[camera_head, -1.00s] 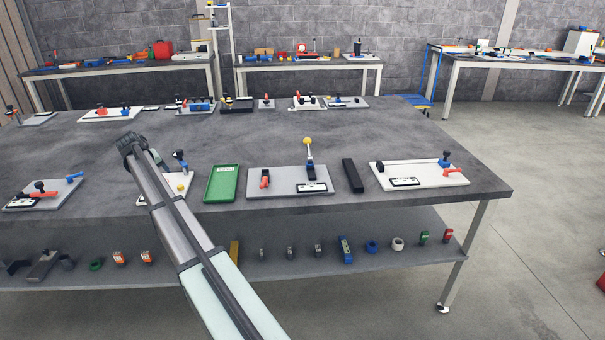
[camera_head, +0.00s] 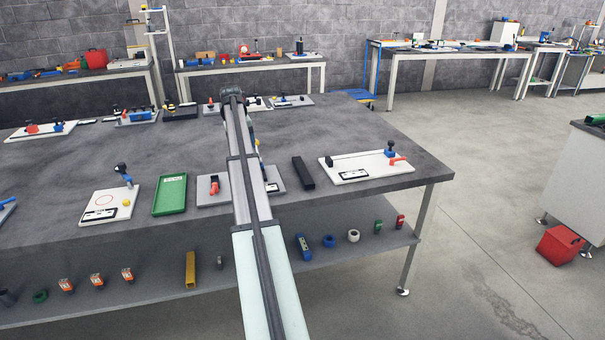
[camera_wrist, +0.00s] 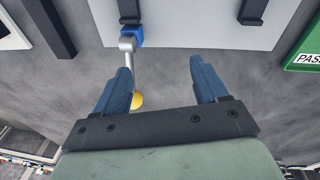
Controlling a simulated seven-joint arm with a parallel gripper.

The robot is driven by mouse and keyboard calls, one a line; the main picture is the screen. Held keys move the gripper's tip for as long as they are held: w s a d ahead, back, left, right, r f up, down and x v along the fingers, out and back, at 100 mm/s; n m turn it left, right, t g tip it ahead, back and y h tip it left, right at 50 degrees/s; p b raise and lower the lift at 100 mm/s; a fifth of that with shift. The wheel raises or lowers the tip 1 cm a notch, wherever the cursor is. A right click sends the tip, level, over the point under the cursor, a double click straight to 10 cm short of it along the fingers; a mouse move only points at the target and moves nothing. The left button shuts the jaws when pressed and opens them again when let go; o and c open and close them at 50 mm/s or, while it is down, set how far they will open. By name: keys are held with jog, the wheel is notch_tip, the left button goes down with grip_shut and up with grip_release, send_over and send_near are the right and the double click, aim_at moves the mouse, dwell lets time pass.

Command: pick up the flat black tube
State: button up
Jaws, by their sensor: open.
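The flat black tube (camera_head: 303,173) lies on the table in the head view, between the grey fixture plate and the white fixture plate. It also shows at the upper left of the wrist view (camera_wrist: 51,28), cut off by the top edge. My gripper (camera_wrist: 160,66) is open and empty in the wrist view, with its two blue fingers apart. The tube lies outside the fingers, to their left in that view. My arm hides the gripper in the head view.
The grey plate (camera_wrist: 190,28) carries a lever with a yellow ball (camera_wrist: 137,100), which shows close to the left finger. A green tray (camera_head: 170,194) and a white plate with a red ring (camera_head: 110,204) lie left; another white plate (camera_head: 350,160) lies right of the tube.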

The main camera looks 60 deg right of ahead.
jog(key=s+d+r+m+y, duration=0.1)
jog(key=s+d+r, duration=0.1)
jog(key=s+d, duration=0.6)
jog(key=s+d+r+m+y, duration=0.1)
jog(key=s+d, duration=0.3)
jog(key=s, duration=0.8)
send_over(303, 169)
notch_tip(303, 169, down, 8)
jog(key=shift+s+d+r, duration=0.1)
jog(key=shift+a+f, duration=0.15)
jog(key=shift+f, duration=1.25)
jog(key=shift+a+f, duration=0.15)
jog(key=shift+f, duration=1.2)
grip_shut()
